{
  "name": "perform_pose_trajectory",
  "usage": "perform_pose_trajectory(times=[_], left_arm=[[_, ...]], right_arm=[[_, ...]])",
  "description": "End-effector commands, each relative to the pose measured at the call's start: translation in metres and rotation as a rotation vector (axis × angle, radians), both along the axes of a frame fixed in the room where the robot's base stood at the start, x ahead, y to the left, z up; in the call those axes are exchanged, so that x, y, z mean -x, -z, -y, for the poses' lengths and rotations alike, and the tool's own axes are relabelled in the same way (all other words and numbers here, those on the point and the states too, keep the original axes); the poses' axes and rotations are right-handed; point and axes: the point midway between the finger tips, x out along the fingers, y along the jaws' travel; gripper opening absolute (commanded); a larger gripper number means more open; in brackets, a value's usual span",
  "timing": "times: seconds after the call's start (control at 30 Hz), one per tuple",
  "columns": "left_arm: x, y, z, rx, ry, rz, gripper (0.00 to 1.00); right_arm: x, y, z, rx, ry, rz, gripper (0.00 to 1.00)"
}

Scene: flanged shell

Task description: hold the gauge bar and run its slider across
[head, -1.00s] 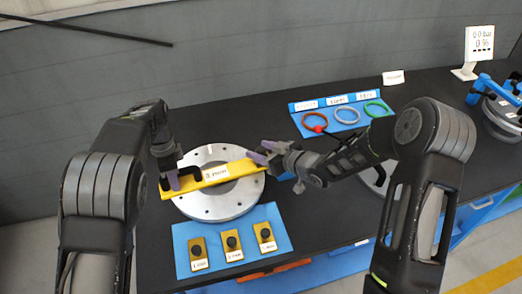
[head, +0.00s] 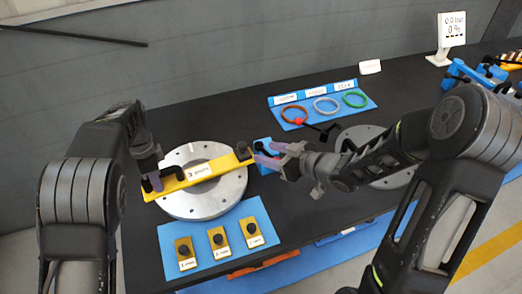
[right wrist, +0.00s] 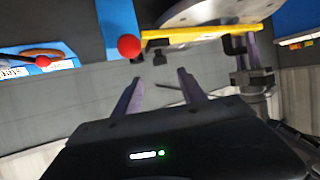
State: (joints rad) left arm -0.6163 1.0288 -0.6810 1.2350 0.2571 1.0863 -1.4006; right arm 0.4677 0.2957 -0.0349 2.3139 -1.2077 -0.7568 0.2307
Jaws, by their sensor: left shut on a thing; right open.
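The gauge bar (head: 200,174) is a long yellow bar with a white label, lying across a round grey flange (head: 228,190). A small black piece (head: 243,150), perhaps the slider, sits near its right end. My left gripper (head: 153,185) is shut on the bar's left end, at a black handle. My right gripper (head: 262,154) is open and empty just beyond the bar's right end. In the right wrist view the bar (right wrist: 190,36) crosses above my open right fingers (right wrist: 156,88), apart from them, with a black knob (right wrist: 159,59) on its near side.
A blue mat (head: 200,262) with several small yellow gauges lies in front of the flange. A blue board (head: 362,104) with coloured rings and a red-tipped rod (head: 298,122) lie behind. A second grey disc (head: 395,178) is partly behind my right arm. A gauge display (head: 451,29) stands back right.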

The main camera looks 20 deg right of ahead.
Motion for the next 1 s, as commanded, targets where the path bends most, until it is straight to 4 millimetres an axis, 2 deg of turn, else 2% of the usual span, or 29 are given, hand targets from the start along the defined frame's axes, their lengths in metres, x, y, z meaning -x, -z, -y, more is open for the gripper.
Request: perform_pose_trajectory(times=[0.37,0.4,0.6,0.7,1.0], left_arm=[[0.0,-0.0001,-0.0006,-0.001,0.0,0.0,0.0],[-0.0001,-0.0001,-0.0006,-0.001,0.0,0.0,0.25],[-0.0001,-0.0001,-0.0003,-0.001,0.0,0.0,0.41],[-0.0001,-0.0002,-0.0002,0.0,0.0,0.0,0.48],[-0.0003,-0.0023,0.0001,0.001,0.0,0.001,0.48]], right_arm=[[0.0012,-0.0004,0.0007,0.0,0.0,-0.001,0.49],[0.0012,-0.0004,0.0007,0.0,0.0,-0.001,0.49],[0.0011,-0.0003,0.0007,0.0,0.0,-0.001,0.49],[0.001,-0.0003,0.0006,0.0,0.0,-0.001,0.49],[0.001,-0.0003,0.0006,0.0,0.0,-0.001,0.49]])
